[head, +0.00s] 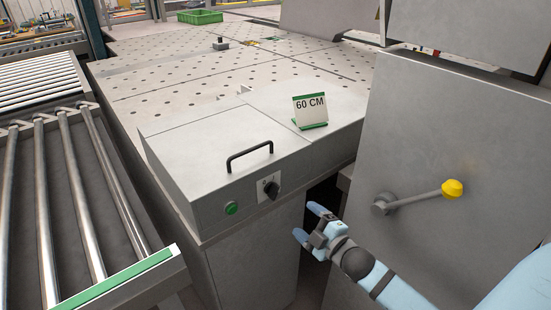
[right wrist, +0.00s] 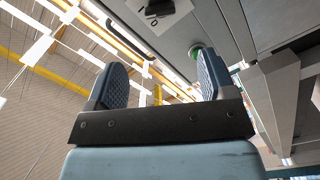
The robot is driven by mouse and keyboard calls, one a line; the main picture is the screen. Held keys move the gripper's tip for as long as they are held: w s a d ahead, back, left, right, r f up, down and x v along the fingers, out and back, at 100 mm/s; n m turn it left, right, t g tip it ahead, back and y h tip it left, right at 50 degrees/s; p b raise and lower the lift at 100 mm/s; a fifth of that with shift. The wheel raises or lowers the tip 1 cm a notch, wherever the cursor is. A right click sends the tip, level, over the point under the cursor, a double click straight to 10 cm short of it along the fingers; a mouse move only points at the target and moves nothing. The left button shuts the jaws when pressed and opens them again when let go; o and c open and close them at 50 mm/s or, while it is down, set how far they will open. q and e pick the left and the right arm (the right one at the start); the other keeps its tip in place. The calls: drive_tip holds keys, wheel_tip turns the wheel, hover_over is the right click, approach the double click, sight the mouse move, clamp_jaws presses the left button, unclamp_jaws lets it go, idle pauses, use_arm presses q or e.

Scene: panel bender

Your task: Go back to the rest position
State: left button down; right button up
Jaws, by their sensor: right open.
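My right gripper (head: 312,222) is in the lower middle of the head view, in front of the grey machine and right of its control box. Its two blue fingers are apart with nothing between them. The right wrist view shows the same open fingers (right wrist: 155,85), with the machine's underside view of the panel and the roof beyond them. My left gripper does not show in either view.
The control box (head: 215,150) has a black handle (head: 250,156), a green button (head: 231,208) and a rotary switch (head: 271,190). A grey panel (head: 450,130) with a yellow-knobbed lever (head: 452,188) stands close right. A roller conveyor (head: 70,190) lies left.

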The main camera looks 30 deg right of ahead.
drive_tip(key=s+a+f+m+g+y+p, duration=0.2)
drive_tip(key=s+a+f+m+g, duration=0.5)
drive_tip(key=s+a+f, duration=0.7)
drive_tip(key=a+m+p, duration=0.1)
drive_tip(key=a+m, duration=0.1)
drive_tip(key=a, duration=0.1)
drive_tip(key=shift+s+a+f+m, duration=0.15)
drive_tip(key=shift+a+f+m, duration=0.15)
drive_tip(key=shift+m, duration=0.1)
